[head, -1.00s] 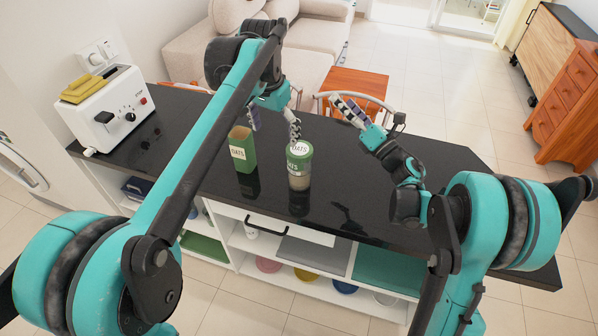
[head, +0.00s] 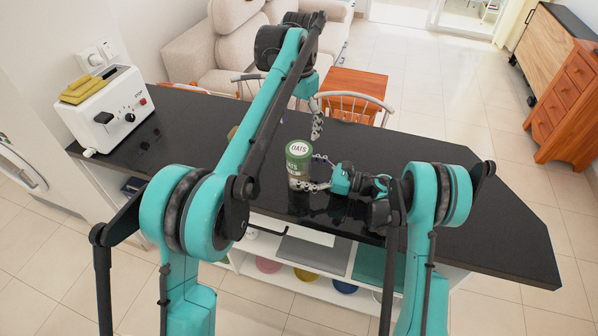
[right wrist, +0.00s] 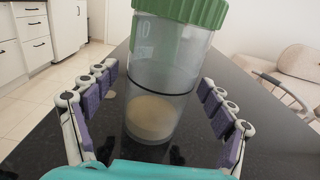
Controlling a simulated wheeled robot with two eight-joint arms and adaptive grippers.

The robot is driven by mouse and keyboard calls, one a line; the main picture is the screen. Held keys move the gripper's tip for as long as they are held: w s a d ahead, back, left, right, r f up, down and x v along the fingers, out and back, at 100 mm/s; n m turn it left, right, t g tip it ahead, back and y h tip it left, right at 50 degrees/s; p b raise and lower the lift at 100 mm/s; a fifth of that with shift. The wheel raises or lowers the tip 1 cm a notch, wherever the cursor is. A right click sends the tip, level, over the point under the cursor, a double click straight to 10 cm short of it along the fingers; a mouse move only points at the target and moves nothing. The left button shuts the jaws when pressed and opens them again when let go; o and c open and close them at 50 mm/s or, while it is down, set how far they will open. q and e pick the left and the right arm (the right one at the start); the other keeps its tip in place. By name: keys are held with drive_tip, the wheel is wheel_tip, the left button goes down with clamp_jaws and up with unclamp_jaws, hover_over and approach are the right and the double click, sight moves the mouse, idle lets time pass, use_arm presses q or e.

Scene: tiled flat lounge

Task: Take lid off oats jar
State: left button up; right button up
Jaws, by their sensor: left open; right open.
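The oats jar (head: 297,168) stands upright on the black counter in the head view, its green lid (head: 299,148) on top. The lid's label reads OATS. In the right wrist view the clear jar (right wrist: 165,60) holds a little pale content at its bottom, and the green lid (right wrist: 185,9) is cut off by the top edge. My right gripper (head: 311,172) is open, low, with its fingers on either side of the jar; gaps show beside the jar in the wrist view. My left gripper (head: 317,128) is open above and right of the lid, partly hidden behind its arm.
A white toaster (head: 107,108) stands at the counter's left end. The counter's right part (head: 470,205) is clear. Chairs (head: 352,105) stand at the far edge.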

sight(299, 149)
drive_tip(key=shift+w+a, duration=0.15)
drive_tip(key=shift+a, duration=0.35)
clamp_jaws()
use_arm(q)
drive_tip(key=m, duration=0.4)
drive_tip(key=shift+m, duration=0.3)
drive_tip(key=m, duration=0.3)
drive_tip(key=shift+a+m, duration=0.1)
drive_tip(key=shift+m, duration=0.2)
drive_tip(key=shift+f+m, duration=0.15)
drive_tip(key=shift+m, duration=0.15)
wheel_tip(299, 149, down, 8)
drive_tip(key=shift+r, duration=0.15)
